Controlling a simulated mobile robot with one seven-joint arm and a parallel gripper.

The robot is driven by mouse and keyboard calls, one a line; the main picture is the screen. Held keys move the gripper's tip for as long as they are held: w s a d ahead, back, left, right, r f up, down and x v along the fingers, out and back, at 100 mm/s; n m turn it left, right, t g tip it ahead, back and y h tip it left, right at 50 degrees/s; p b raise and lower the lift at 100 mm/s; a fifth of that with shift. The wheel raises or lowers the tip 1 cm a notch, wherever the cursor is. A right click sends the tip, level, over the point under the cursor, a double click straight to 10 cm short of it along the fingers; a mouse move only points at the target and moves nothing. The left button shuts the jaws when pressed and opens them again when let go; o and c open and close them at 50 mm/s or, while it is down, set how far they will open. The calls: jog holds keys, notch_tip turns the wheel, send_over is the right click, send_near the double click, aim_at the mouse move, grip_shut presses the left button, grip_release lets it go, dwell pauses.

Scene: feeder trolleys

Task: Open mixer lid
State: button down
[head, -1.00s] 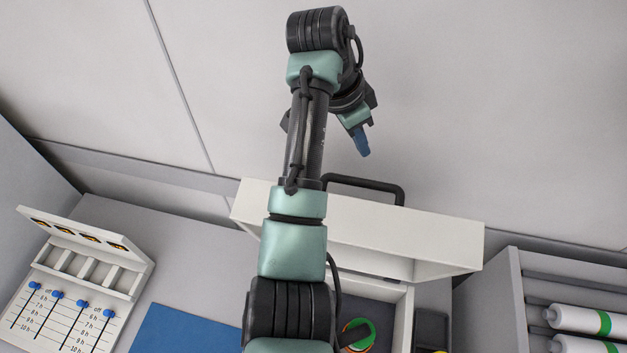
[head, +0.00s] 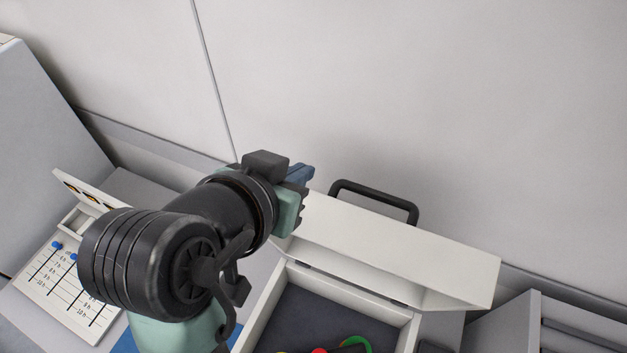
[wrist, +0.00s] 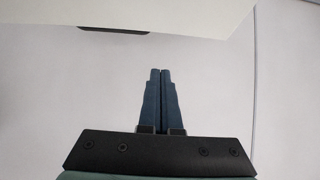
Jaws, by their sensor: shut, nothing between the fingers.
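The mixer's white lid (head: 400,247) stands raised and tilted up at the back of its box in the head view, with a black handle (head: 375,191) on its far edge. The white box (head: 355,298) below is open, and its dark interior shows. My gripper (head: 307,173) is beside the lid's left end, left of the handle, with blue fingers shut and empty. In the wrist view the fingers (wrist: 161,72) are together. A pale panel (wrist: 190,14), seemingly the lid, crosses the top there, with a dark bar at its edge. Whether the fingers touch the lid is hidden.
Green and red round items (head: 355,344) lie in the box. A white slider panel (head: 55,285) with blue knobs and an open flap stands at left. A grey rack (head: 515,325) is at right. The wall behind is bare.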

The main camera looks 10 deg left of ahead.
jog(key=w+f+p, duration=0.1)
jog(key=f, duration=0.1)
jog(key=w+d+f+p, duration=0.1)
jog(key=w+f+p, duration=0.2)
jog(key=f, duration=0.1)
jog(key=shift+w+d+p, duration=0.2)
jog(key=shift+d+p, duration=0.05)
jog(key=shift+p, duration=0.1)
jog(key=shift+s+a+f, duration=0.1)
jog(key=shift+s+a, duration=0.1)
jog(key=shift+s, duration=0.45)
jog(key=shift+f, duration=0.1)
